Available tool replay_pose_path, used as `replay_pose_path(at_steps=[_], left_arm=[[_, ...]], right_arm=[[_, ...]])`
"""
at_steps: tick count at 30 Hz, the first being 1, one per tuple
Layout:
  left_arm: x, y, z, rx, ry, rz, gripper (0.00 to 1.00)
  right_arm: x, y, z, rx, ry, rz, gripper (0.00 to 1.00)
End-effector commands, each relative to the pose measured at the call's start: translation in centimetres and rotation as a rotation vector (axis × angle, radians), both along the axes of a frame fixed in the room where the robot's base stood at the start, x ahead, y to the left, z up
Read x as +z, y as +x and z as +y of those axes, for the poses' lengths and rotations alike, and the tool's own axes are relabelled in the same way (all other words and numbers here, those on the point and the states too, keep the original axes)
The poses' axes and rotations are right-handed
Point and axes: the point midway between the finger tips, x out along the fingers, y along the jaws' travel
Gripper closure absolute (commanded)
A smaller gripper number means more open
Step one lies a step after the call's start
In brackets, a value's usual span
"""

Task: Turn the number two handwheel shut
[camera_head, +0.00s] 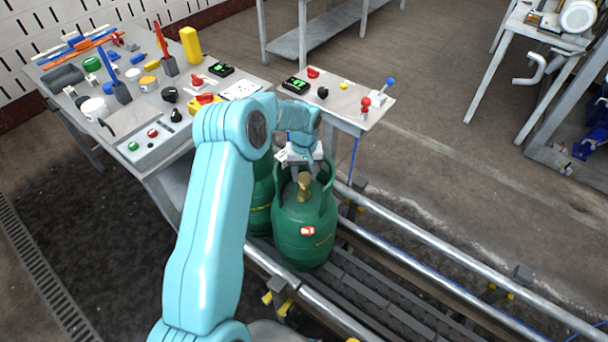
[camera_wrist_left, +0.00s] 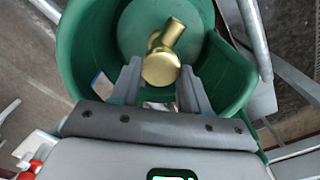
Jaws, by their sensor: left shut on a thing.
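A green gas cylinder (camera_head: 293,252) stands upright on the conveyor (camera_head: 390,300) with a red-and-white label on its front. Its brass valve (camera_head: 304,182) sits inside the green collar. My left gripper (camera_head: 301,172) reaches down into the collar from above. In the left wrist view the round brass handwheel (camera_wrist_left: 160,68) is between the two grey fingertips of the left gripper (camera_wrist_left: 161,78), which is shut on it. A second green cylinder (camera_head: 261,195) stands behind and to the left, partly hidden by my arm. The label's number is too small to read. My right gripper is not in view.
A workbench (camera_head: 150,180) with tools and a grey button box (camera_head: 150,143) stands at the upper left. A small side table (camera_head: 352,98) with a red and a blue lever stands behind the cylinders. Metal rails (camera_head: 440,244) run beside the conveyor, which is empty toward the lower right.

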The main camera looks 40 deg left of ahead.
Motion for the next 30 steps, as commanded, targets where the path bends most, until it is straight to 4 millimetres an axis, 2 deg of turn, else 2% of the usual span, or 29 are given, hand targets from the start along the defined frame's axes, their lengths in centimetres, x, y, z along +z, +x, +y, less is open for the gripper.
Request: replay_pose_path(at_steps=[3, 12, 30], left_arm=[[-0.2, 0.1, 0.0, -0.104, 0.001, -0.004, 0.85], [0.0, 0.2, -0.1, -0.389, 0.001, -0.004, 0.85], [0.1, 0.2, -0.3, -0.960, 0.003, -0.004, 0.85]], right_arm=[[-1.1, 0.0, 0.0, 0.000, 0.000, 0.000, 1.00], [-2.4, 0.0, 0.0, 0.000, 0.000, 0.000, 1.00], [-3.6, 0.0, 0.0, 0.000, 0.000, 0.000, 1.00]])
